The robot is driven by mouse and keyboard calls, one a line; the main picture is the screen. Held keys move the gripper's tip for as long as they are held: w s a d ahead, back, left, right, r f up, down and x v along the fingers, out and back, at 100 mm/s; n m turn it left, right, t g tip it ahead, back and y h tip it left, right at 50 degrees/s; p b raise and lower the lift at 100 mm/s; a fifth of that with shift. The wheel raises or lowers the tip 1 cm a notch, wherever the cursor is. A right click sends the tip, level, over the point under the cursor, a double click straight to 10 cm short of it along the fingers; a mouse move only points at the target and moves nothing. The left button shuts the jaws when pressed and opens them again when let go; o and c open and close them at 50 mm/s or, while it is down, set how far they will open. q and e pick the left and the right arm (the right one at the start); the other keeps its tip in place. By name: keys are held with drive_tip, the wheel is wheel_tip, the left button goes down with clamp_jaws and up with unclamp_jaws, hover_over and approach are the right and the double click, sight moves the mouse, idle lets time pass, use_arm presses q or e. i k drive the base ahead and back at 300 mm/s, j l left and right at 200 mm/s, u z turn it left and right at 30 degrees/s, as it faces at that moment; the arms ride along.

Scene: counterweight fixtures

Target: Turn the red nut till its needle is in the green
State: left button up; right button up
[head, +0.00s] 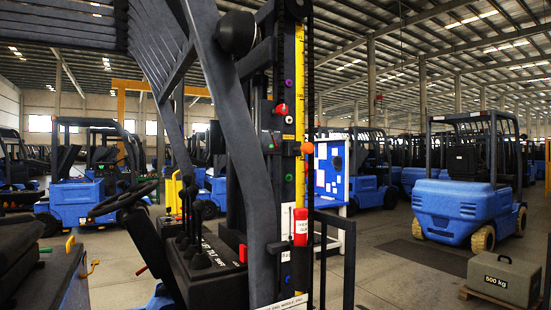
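A small red knob-like part (281,109) sits on the dark mast of the near forklift, beside a yellow scale strip (299,130). I cannot tell whether it is the red nut. A larger red cylinder (300,227) stands lower on the same strip. Another red part (242,253) shows beside the lever console. No needle or green zone can be made out at this size. Neither of my grippers can be made out in the head view.
The near forklift's frame (232,140), steering wheel (122,198) and lever console (205,255) fill the left and middle. A blue forklift (465,205) and a grey 500 kg block (503,278) stand at right. Open floor (395,265) lies between.

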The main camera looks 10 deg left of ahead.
sight(282, 109)
drive_tip(key=i+l+u, duration=0.4)
drive_tip(key=i+l, duration=0.15)
drive_tip(key=i+l+u, duration=0.35)
drive_tip(key=i+l, duration=0.25)
drive_tip(key=l, duration=0.1)
